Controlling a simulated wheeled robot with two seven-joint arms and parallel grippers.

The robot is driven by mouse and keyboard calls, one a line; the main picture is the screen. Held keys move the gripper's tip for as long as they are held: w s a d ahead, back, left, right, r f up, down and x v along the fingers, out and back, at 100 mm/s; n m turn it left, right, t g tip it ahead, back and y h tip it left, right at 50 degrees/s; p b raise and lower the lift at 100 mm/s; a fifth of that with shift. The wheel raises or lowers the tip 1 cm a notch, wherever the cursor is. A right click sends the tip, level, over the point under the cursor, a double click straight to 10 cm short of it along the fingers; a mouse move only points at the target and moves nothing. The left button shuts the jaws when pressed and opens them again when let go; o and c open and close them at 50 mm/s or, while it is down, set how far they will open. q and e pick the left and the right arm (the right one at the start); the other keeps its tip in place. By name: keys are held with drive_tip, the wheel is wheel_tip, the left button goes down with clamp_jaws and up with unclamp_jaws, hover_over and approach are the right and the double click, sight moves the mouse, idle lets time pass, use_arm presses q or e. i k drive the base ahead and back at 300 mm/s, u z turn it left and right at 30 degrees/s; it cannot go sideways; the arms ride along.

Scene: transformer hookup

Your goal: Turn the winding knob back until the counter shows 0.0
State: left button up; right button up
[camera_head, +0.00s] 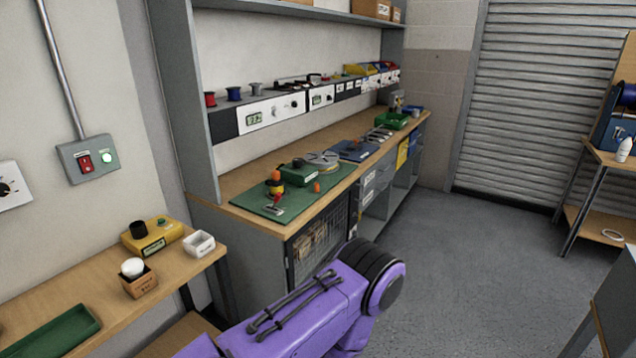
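A yellow box (160,237) stands on the near left bench. It has a black knob (138,229) on top, a small green part beside it and a dark display with green digits (153,246) on its front. The digits are too small to read. This may be the winding knob and counter; I cannot be sure. On the long workbench, a green box (299,173) and a grey reel (322,160) sit at a green mat (250,203). A purple arm link of mine crosses the bottom middle. Neither gripper shows.
A white tray (200,243), a small brown box (139,282) with a white round top and a green tray (57,334) share the near bench. A red-switched wall box (89,158) hangs above. Floor (450,250) is clear toward the roller shutter (545,100); a shelf (600,155) stands right.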

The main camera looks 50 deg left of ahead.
sight(297, 162)
drive_tip(key=u, duration=0.3)
drive_tip(key=i, duration=1.85)
drive_tip(key=u, duration=1.45)
drive_tip(key=i, duration=1)
drive_tip(key=u, duration=1.45)
drive_tip(key=i, duration=0.6)
drive_tip(key=u, duration=0.4)
